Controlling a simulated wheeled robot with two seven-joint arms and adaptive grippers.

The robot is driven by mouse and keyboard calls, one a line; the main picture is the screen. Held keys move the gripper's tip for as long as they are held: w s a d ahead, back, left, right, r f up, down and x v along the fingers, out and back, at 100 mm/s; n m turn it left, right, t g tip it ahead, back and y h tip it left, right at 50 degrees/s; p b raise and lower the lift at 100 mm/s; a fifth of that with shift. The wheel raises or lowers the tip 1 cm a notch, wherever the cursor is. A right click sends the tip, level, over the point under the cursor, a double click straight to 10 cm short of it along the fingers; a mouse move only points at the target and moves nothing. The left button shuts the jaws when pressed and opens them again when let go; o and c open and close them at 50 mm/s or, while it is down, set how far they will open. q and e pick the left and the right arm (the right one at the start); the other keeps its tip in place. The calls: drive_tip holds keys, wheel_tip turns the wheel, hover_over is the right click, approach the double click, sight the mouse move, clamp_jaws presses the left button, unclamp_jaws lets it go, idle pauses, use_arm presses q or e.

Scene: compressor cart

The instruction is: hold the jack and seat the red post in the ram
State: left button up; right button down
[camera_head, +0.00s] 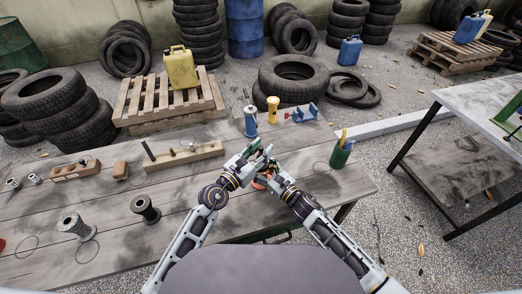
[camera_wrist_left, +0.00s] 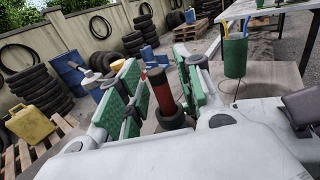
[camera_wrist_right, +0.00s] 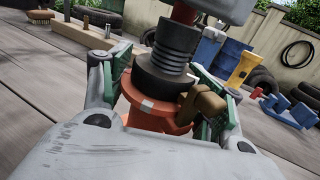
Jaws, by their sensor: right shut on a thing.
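The jack (camera_wrist_right: 160,112) has an orange base, a black body and a ribbed dark ram (camera_wrist_right: 175,45). My right gripper (camera_wrist_right: 165,105) is shut on it from both sides; in the head view the orange base (camera_head: 262,184) shows between my arms. The red post (camera_wrist_left: 160,92) has a dark top and stands over the ram's dark ring (camera_wrist_left: 171,117) in the left wrist view. Its lower end (camera_wrist_right: 186,12) shows at the ram top in the right wrist view; how deep it sits, I cannot tell. My left gripper (camera_wrist_left: 160,88) has its green pads either side of the post, seemingly open.
Behind the grippers stand a blue cylinder (camera_head: 250,122), a yellow cup-like part (camera_head: 273,108) and a blue vise-like part (camera_head: 302,113). A green cup (camera_head: 341,154) stands to the right. A wooden block (camera_head: 185,157) and spools (camera_head: 146,209) are to the left.

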use_arm(q)
drive_tip(key=shift+r, duration=0.15)
use_arm(e)
drive_tip(key=shift+d+f, duration=0.1)
use_arm(q)
drive_tip(key=v, duration=1.2)
idle(0.6)
idle(0.6)
use_arm(e)
drive_tip(key=shift+c, duration=1.1)
unclamp_jaws()
drive_tip(key=shift+s, duration=0.15)
drive_tip(key=shift+v, duration=5.8)
